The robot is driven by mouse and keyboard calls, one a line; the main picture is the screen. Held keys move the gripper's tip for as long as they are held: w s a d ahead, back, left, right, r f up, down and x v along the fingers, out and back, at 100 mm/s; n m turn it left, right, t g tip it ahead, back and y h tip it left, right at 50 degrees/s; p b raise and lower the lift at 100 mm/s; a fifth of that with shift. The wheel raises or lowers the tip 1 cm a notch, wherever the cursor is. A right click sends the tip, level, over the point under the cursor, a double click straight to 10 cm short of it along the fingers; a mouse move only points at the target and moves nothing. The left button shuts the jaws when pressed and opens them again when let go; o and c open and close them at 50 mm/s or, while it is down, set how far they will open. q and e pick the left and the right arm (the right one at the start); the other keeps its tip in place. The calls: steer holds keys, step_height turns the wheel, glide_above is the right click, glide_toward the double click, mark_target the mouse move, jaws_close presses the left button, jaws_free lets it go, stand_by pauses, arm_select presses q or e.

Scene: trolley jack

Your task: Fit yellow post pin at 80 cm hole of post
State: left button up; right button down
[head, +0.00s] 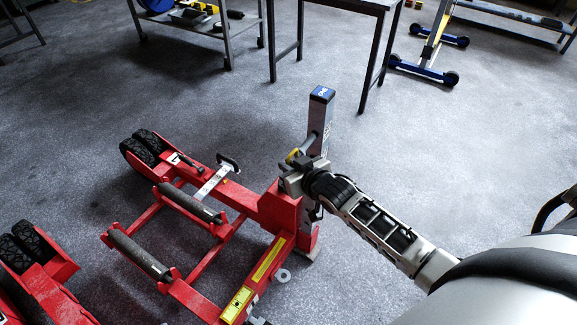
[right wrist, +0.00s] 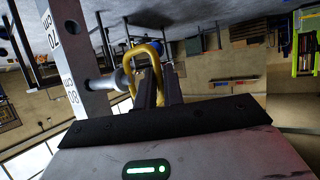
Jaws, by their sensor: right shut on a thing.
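The grey post (head: 321,125) stands upright from the red jack (head: 279,209) and has a blue cap. In the right wrist view the post (right wrist: 80,60) shows a dark hole and the marks 70 and 80 cm. My right gripper (head: 303,166) is beside the post, shut on the post pin's yellow looped handle (right wrist: 146,58). The pin's grey shank (right wrist: 106,82) points at the post's side near the 80 mark. Its tip meets the post there; I cannot tell whether it is inside a hole. My left gripper is not in view.
The red jack frame with rollers (head: 140,254) and black wheels (head: 146,147) lies left of the post. Another red unit (head: 40,275) is at lower left. A workbench (head: 340,5) and a trolley (head: 205,30) stand behind. The grey floor around is open.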

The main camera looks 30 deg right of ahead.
mark_target(305, 147)
steer(key=shift+w+d, duration=0.65)
steer(key=shift+d, duration=0.35)
steer(key=shift+w+d+b, duration=0.15)
steer(key=shift+d+b, duration=0.1)
steer(key=shift+b, duration=0.05)
steer(key=shift+w+d+b, duration=0.25)
steer(key=shift+w+d, duration=0.1)
steer(key=shift+d, duration=0.3)
steer(key=shift+w+d+b, duration=0.3)
steer(key=shift+w+d, duration=0.1)
steer(key=shift+d, duration=0.2)
steer(key=shift+w+d+b, duration=0.25)
steer(key=shift+w+d, duration=0.1)
steer(key=shift+d, duration=0.3)
steer(key=shift+w+d, duration=0.15)
steer(key=shift+d, duration=0.15)
steer(key=c, duration=1.4)
jaws_free()
steer(key=shift+d+r, duration=0.1)
steer(key=shift+c, duration=0.2)
